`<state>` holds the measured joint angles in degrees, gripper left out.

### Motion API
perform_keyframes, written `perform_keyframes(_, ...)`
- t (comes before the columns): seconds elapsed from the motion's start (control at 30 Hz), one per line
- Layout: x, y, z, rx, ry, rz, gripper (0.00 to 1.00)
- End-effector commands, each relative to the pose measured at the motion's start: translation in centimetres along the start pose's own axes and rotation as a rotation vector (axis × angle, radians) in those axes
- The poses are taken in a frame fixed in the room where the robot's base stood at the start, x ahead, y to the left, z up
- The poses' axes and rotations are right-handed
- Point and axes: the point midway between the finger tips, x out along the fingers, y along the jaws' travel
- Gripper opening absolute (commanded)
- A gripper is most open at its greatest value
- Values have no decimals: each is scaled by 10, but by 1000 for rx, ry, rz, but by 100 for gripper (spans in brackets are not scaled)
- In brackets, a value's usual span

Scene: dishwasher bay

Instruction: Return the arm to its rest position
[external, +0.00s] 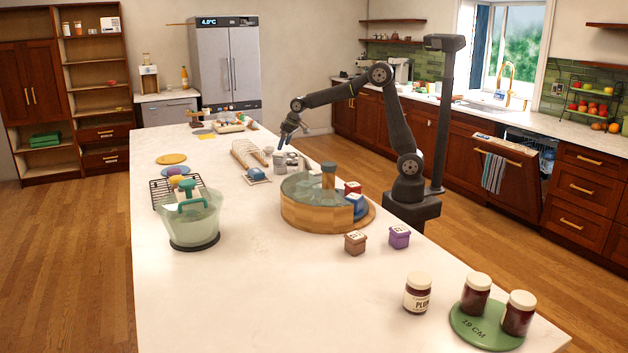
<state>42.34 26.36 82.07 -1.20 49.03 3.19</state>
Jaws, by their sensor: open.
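My gripper (290,130) is at the end of my dark arm, which arches up from its base at the right edge of the white island and reaches left. The gripper points downward above the counter, near some small grey cups (279,163). It is open, and I see nothing held in it. The fingertips are small in this view, and their exact height above the cups is hard to tell.
A round wooden tub (305,215) with a glassy top stands near my base. A wire rack (248,153), a clear green-handled pitcher (190,220) and dark jars (418,293) also stand on the island (270,300). The front middle is clear.

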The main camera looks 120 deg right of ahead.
Motion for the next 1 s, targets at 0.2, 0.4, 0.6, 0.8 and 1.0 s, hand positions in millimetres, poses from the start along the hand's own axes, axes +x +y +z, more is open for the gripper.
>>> perform_keyframes(0.2, -28, 36, 6, 4, 2, 1, 72)
perform_keyframes(0.4, -53, 67, 11, 4, 3, 1, 72)
perform_keyframes(0.6, -51, 98, -5, 52, -3, 21, 72)
perform_keyframes(0.8, -41, 130, -27, 125, -5, 50, 72)
perform_keyframes(1.0, -30, 164, -45, 197, -7, 81, 72)
